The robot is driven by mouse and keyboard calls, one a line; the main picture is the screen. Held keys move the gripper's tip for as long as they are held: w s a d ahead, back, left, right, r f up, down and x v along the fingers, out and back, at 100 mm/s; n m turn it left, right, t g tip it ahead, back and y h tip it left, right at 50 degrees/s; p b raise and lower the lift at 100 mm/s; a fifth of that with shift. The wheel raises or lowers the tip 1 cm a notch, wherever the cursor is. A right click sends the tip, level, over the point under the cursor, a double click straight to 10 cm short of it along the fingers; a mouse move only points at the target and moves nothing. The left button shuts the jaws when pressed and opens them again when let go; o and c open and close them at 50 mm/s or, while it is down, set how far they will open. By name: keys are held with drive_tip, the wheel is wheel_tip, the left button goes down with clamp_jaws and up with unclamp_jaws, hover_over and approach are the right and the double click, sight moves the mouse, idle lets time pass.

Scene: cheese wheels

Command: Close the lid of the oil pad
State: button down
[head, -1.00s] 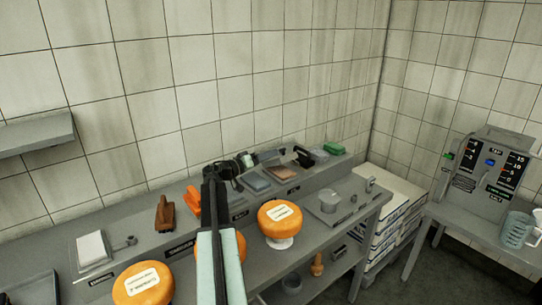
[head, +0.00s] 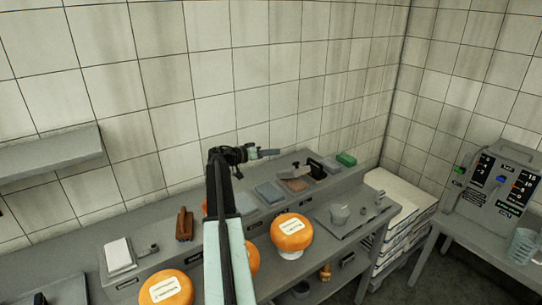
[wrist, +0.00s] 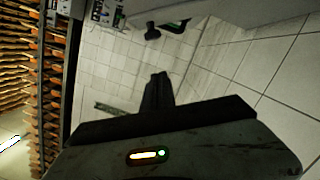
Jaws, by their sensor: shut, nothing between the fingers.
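My gripper (head: 266,153) is shut and empty, held up against the wall above the back shelf of the steel bench. In the wrist view, its dark fingers (wrist: 157,90) are together. Flat pads lie on the back shelf below and right of it: a blue-grey one (head: 270,192) and a brownish one (head: 296,184). A dark upright piece (head: 315,168) stands behind the brownish one. I cannot tell which is the oil pad or whether that piece is its lid. My arm hides part of the bench.
Orange cheese wheels stand on the bench, one at right (head: 291,232) and one in front (head: 166,289). A brown block (head: 184,224) and a white pad (head: 119,255) sit at left. A green block (head: 346,159) is at the far right of the shelf. A machine (head: 497,180) stands at right.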

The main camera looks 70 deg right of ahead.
drive_tip(key=s+d+f+b, duration=0.2)
drive_tip(key=s, duration=0.1)
drive_tip(key=s+d+f+b, duration=0.1)
drive_tip(key=s, duration=0.1)
drive_tip(key=shift+s+d+f, duration=0.1)
drive_tip(key=shift+d+f, duration=0.1)
drive_tip(key=shift+f, duration=0.15)
drive_tip(key=shift+s+a+f+b, duration=0.15)
drive_tip(key=shift+s+f+b, duration=0.15)
drive_tip(key=shift+b, duration=0.25)
